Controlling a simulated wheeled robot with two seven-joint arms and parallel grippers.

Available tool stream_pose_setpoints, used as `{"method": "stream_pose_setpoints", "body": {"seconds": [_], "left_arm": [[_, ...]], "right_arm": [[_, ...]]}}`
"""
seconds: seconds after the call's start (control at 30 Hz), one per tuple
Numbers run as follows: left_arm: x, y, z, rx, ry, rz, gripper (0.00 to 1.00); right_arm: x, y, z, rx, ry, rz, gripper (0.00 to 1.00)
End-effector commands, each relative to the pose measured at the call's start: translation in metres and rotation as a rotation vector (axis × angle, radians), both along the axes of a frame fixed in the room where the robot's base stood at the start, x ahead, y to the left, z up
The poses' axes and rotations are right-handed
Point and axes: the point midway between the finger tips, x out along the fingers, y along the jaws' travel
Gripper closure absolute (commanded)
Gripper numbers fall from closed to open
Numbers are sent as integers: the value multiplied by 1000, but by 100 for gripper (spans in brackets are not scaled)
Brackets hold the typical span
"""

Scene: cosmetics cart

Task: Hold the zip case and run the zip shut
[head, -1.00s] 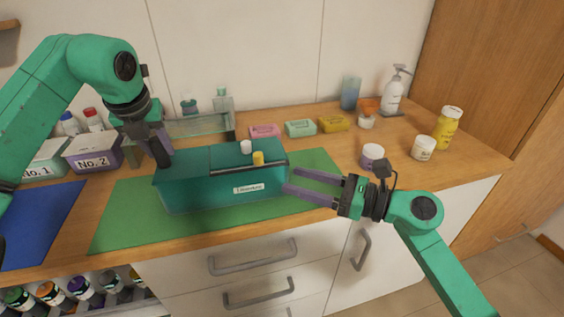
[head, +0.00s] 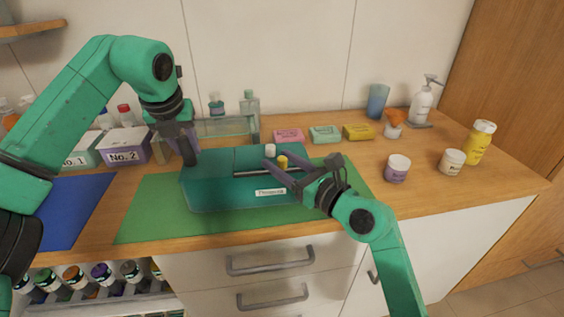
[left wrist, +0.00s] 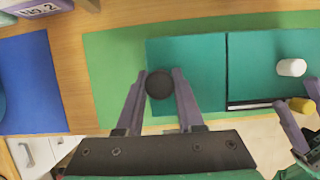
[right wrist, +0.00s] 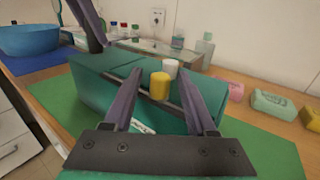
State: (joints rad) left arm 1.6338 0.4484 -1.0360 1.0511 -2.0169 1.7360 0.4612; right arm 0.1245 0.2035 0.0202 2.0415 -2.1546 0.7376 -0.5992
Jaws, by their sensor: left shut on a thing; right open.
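The teal zip case (head: 225,190) lies on the green mat, with a pale label on its front. A dark slot (left wrist: 250,104) runs along its top on the right, ending at the yellow pull (head: 283,161). My left gripper (head: 189,160) is shut on a dark round knob (left wrist: 159,84) at the case's left end. My right gripper (head: 284,163) is open at the case's right part. In the right wrist view the yellow pull (right wrist: 160,85) sits between its fingertips; contact cannot be told. A white cylinder (head: 270,150) stands just behind the pull.
The green mat (head: 150,215) has bare room in front of the case. Behind are pink, mint and yellow soap bars (head: 358,132) and a glass shelf (head: 225,126). Jars (head: 397,168) stand to the right. Labelled boxes (head: 122,146) and a blue mat (head: 75,205) lie left.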

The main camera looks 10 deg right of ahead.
Motion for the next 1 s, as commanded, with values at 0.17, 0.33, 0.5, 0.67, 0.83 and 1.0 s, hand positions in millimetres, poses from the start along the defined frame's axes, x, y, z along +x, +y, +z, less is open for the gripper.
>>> {"method": "stream_pose_setpoints", "body": {"seconds": [0.17, 0.33, 0.5, 0.67, 0.83, 1.0], "left_arm": [[0, 0, 0, -1, 0, 1, 100], [0, 0, 0, -1, 0, 1, 100], [0, 0, 0, -1, 0, 0, 100], [0, 0, 0, -1, 0, 0, 100], [0, 0, 0, -1, 0, 0, 100], [0, 0, 0, -1, 0, 1, 100]], "right_arm": [[1, 1, 0, -1, -1, 0, 43], [1, 1, 0, -1, -1, 0, 89], [1, 0, 0, -1, -1, 0, 100], [1, 0, 0, -1, -1, 0, 100], [1, 0, 0, -1, -1, 0, 100], [1, 0, 0, -1, 0, 0, 100]]}}
